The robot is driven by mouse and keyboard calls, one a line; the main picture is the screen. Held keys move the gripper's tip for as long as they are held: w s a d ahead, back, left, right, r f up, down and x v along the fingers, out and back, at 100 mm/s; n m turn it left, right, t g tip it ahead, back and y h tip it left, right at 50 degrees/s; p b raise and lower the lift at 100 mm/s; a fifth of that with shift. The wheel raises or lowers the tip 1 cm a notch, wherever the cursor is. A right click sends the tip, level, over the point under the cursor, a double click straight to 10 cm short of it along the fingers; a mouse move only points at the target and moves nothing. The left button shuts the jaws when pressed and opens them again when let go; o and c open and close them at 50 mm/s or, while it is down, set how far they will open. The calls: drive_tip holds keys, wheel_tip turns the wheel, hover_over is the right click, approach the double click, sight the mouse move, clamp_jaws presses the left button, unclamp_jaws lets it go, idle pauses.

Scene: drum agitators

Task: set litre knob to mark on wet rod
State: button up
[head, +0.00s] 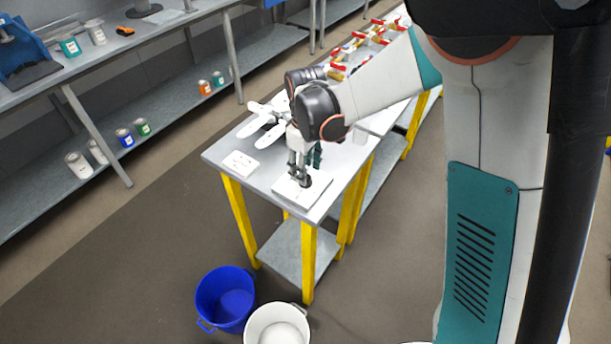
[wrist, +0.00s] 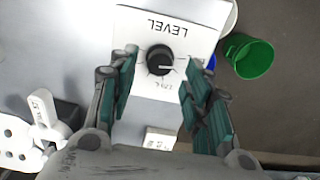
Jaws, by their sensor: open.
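A white panel (wrist: 172,22) marked LEVEL carries a round black knob (wrist: 160,60) with a white pointer line. In the wrist view the lettering is upside down and the pointer aims right. Smaller lettering beside the knob is too blurred to read surely. My gripper (wrist: 158,85) is open, its teal-padded fingers on either side of the knob's place, apart from it in the picture. In the head view the gripper (head: 303,177) is over the panel (head: 290,194) near the table's front corner and mostly hides the knob. No wet rod can be made out.
A small white card or block (head: 241,164) lies on the table (head: 222,151), left of the panel. White paddle-like parts (head: 265,128) lie behind it. A blue bucket (head: 225,297) and a white bucket (head: 277,326) stand on the floor; a green bucket (wrist: 250,57) shows in the wrist view.

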drive_tip(key=shift+f, duration=1.35)
drive_tip(key=shift+c, duration=0.2)
clamp_jaws()
drive_tip(key=m+b, duration=0.1)
drive_tip(key=m, duration=0.2)
drive_tip(key=shift+m, duration=0.4)
drive_tip(key=shift+m+b, duration=0.3)
drive_tip(key=shift+m, duration=1.6)
